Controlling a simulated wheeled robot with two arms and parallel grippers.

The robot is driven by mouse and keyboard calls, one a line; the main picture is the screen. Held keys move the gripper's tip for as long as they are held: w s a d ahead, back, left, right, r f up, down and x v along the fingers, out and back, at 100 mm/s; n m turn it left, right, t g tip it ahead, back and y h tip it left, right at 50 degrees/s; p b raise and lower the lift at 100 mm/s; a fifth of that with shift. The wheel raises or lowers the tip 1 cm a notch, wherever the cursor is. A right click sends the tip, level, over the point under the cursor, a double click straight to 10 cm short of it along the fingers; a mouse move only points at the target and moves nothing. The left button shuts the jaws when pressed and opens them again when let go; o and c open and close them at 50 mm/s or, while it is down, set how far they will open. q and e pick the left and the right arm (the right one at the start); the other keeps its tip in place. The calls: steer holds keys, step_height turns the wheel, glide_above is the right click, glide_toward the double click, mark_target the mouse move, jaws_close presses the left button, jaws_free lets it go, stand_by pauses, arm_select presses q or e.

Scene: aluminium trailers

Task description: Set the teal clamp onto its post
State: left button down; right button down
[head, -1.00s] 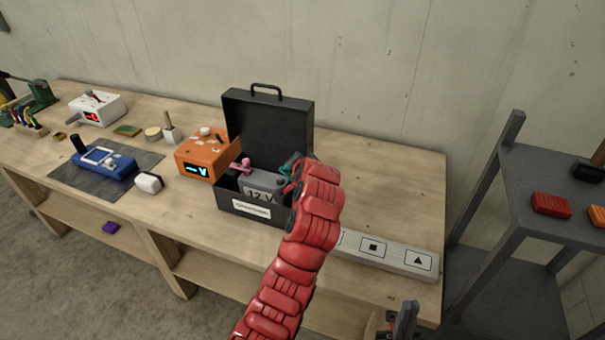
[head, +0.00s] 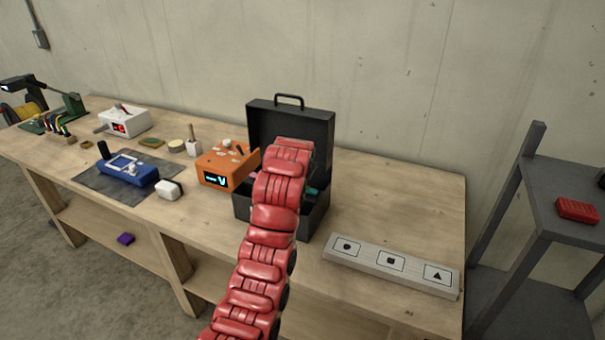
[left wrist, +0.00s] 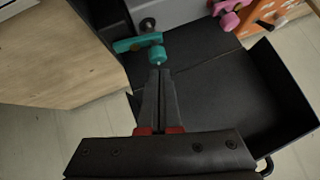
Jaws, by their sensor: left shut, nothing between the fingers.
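The teal clamp (left wrist: 150,47) lies in the open black case beside the grey battery (left wrist: 185,9). A round metal post (left wrist: 147,23) stands just past the clamp, which appears to be off it. In the head view only a bit of the clamp (head: 312,191) shows past my red arm. My left gripper (left wrist: 159,72) is shut and empty, its tips just short of the clamp's round end; I cannot tell whether they touch. In the head view my left arm hides that gripper and most of the battery. My right gripper is not in view.
A pink clamp (left wrist: 228,17) sits at the battery's other side, near the orange meter (head: 226,168). The case's raised lid (head: 318,130) stands behind my arm. A grey strip with symbols (head: 391,262) lies right of the case.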

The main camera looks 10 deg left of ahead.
arm_select(q)
steer(key=shift+r, duration=0.45)
steer(key=w+r+p+v, duration=0.1)
steer(key=r+p+v, duration=0.1)
steer(key=p+v, duration=0.7)
step_height(320, 180, up, 3)
steer(key=shift+s+d+f+p, duration=0.2)
steer(key=shift+s+d+p, duration=0.15)
steer(key=shift+s, duration=0.6)
